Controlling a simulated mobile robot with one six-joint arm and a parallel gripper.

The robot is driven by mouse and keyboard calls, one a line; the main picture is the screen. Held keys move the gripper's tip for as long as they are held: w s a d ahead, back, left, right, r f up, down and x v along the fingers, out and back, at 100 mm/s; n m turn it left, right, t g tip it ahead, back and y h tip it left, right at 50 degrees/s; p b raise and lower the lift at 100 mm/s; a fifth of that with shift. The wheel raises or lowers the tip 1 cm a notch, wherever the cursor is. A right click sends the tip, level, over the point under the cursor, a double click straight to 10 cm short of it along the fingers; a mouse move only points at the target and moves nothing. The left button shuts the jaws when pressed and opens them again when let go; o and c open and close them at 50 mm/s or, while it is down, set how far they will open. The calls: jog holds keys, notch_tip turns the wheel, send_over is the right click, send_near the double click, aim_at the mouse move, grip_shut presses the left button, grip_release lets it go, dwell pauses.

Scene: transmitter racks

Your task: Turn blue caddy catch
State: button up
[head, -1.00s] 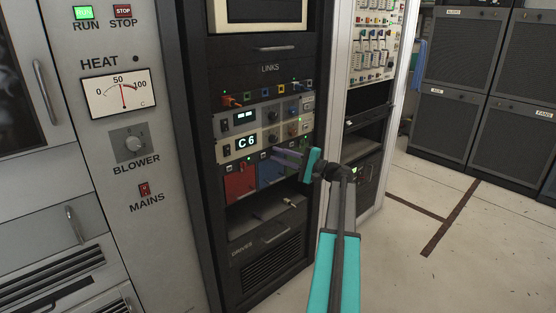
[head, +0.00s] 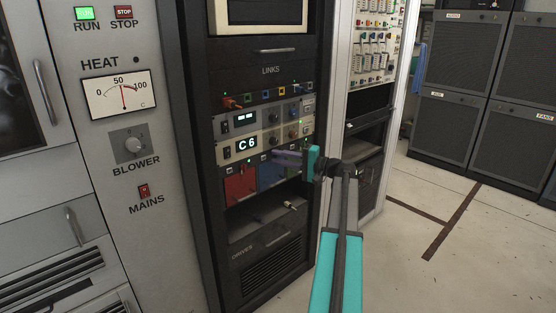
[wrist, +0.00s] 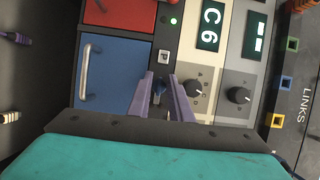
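The blue caddy (wrist: 113,75) fills the left of the wrist view, with a silver bar handle down its front. In the head view, the blue caddy (head: 271,174) sits in the rack to the right of the red one, partly behind my gripper. In the head view, my gripper (head: 275,154) points at the panel just above the blue caddy. Contact cannot be told.
A cream panel with a C6 display (head: 246,144) and dark knobs (wrist: 193,88) lies right above. Below is an open shelf (head: 262,222). Free floor (head: 410,235) lies right.

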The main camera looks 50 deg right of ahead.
jog(key=o, duration=0.4)
jog(key=shift+w, duration=0.1)
jog(key=shift+s, duration=0.2)
jog(key=p+v, duration=0.1)
jog(key=v, duration=1.2)
jog(key=shift+s+d+r+p, duration=0.1)
jog(key=shift+s+d+p, duration=0.1)
jog(key=shift+p, duration=0.1)
